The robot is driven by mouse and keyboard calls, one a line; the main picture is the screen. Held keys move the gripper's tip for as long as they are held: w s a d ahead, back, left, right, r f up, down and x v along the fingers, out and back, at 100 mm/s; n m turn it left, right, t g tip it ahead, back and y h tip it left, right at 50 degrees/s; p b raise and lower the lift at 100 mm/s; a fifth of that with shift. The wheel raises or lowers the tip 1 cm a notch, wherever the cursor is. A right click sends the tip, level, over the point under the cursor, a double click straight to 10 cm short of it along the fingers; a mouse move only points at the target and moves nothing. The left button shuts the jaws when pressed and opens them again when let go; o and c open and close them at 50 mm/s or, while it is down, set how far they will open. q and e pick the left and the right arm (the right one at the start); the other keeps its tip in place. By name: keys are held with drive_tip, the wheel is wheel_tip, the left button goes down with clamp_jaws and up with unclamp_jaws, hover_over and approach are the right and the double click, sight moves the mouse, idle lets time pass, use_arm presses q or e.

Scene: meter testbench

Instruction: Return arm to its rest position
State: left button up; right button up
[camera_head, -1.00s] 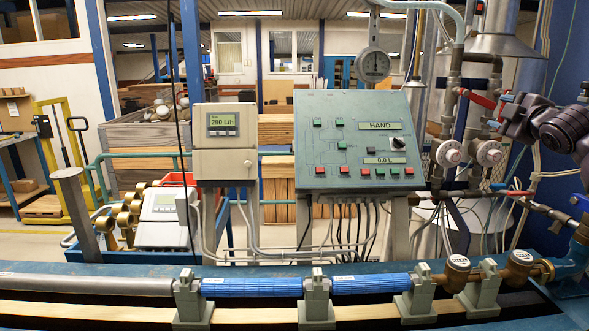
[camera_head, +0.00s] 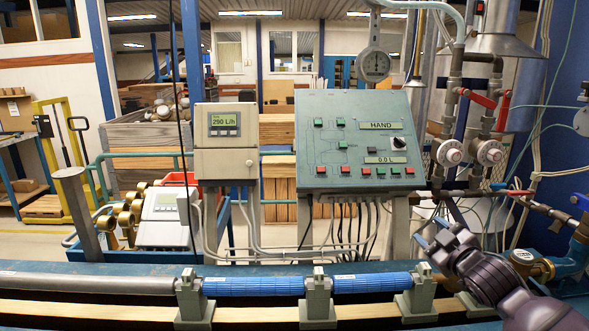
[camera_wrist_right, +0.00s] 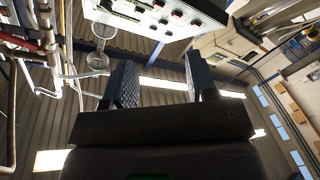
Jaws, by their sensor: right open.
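My right arm comes in at the lower right of the head view. Its gripper (camera_head: 436,225) points up and left, in front of the lower pipes and just right of the panel's stand. In the right wrist view the two dark fingers of the gripper (camera_wrist_right: 160,82) stand apart with nothing between them. The control panel (camera_head: 352,140) is upright behind it and shows HAND and 0.0 L. The panel also appears upside down at the top of the wrist view (camera_wrist_right: 160,18). My left gripper is in neither view.
Red valve handles (camera_head: 476,98) sit on the vertical pipes at the right. The meter bench with blue pipe sections (camera_head: 372,283) and grey clamps (camera_head: 318,300) runs along the front, close to my right arm. A grey display box (camera_head: 224,140) reads 290 L/h.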

drive_tip(key=s+a+f+m+g+h, duration=0.1)
drive_tip(key=s+f+m, duration=0.3)
drive_tip(key=s+f, duration=1.2)
drive_tip(key=s+a+f+m+g+h, duration=0.2)
drive_tip(key=s+f+m+g+h, duration=0.1)
drive_tip(key=s+f, duration=1.3)
drive_tip(key=shift+s+m+g+h, duration=0.3)
drive_tip(key=shift+s+m+g, duration=0.5)
drive_tip(key=shift+m, duration=0.4)
drive_tip(key=shift+c, duration=1.3)
